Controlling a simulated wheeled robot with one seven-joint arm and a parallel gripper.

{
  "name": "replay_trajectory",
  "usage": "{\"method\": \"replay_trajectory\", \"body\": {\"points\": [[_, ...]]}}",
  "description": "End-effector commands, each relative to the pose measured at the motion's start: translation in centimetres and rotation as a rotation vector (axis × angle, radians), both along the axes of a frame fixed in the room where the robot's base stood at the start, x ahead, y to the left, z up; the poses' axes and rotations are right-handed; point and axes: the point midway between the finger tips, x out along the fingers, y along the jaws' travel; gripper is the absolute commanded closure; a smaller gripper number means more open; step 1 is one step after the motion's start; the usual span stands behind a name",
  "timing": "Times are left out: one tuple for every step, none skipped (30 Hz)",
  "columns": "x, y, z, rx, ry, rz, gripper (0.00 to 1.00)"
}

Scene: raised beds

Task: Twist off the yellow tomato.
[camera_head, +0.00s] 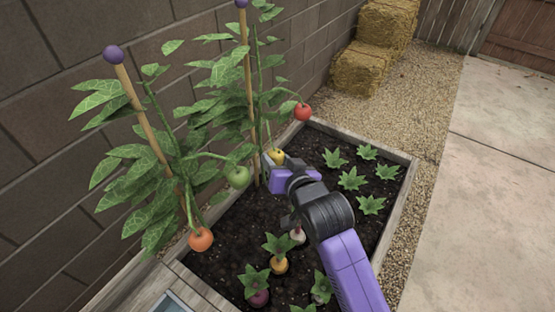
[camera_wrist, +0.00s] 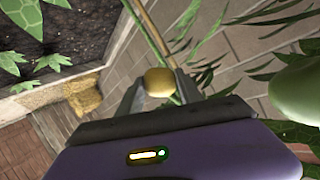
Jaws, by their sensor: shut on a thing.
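The yellow tomato (camera_head: 277,156) is on the far tomato plant, low beside its wooden stake. My gripper (camera_head: 271,165) is at it, reaching in from the right, and partly covers it in the head view. In the wrist view the yellow tomato (camera_wrist: 160,82) sits between the two grey fingers of my gripper (camera_wrist: 158,90), which are shut on it. A green stem runs behind the tomato in that view. I cannot tell whether the stem is still joined to it.
A green tomato (camera_head: 238,176) hangs just left of my gripper and looms large in the wrist view (camera_wrist: 295,95). A red tomato (camera_head: 303,112) hangs above right, an orange one (camera_head: 201,239) lower left. Root vegetables and leafy seedlings (camera_head: 351,179) grow in the bed (camera_head: 402,195). A block wall stands behind.

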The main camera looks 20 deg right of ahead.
Motion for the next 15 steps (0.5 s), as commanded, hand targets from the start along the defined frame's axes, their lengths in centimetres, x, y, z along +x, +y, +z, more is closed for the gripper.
{"method": "replay_trajectory", "body": {"points": [[-0.01, 0.03, -0.03, 0.01, 0.001, -0.004, 1.0], [-0.01, 0.04, -0.04, 0.015, 0.001, -0.006, 1.0], [-0.01, 0.03, -0.04, 0.02, 0.001, -0.008, 1.0], [-0.01, 0.03, -0.05, 0.022, 0.001, -0.009, 1.0], [-0.01, 0.03, -0.06, 0.022, 0.001, -0.009, 1.0], [-0.01, 0.02, -0.07, 0.023, 0.001, -0.009, 1.0], [-0.01, 0.02, -0.07, 0.022, 0.001, -0.009, 1.0], [-0.01, 0.03, -0.06, 0.022, 0.001, -0.009, 1.0], [-0.01, 0.02, -0.06, 0.022, 0.001, -0.009, 1.0], [-0.01, 0.02, -0.06, 0.022, 0.001, -0.009, 1.0], [-0.02, 0.03, -0.07, 0.022, 0.001, -0.009, 1.0], [-0.01, 0.02, -0.06, 0.024, 0.001, -0.009, 1.0], [-0.01, 0.03, -0.05, 0.028, 0.0, -0.011, 1.0], [-0.02, 0.03, -0.04, 0.034, 0.0, -0.013, 1.0], [-0.02, 0.04, -0.02, 0.048, 0.001, -0.018, 1.0]]}}
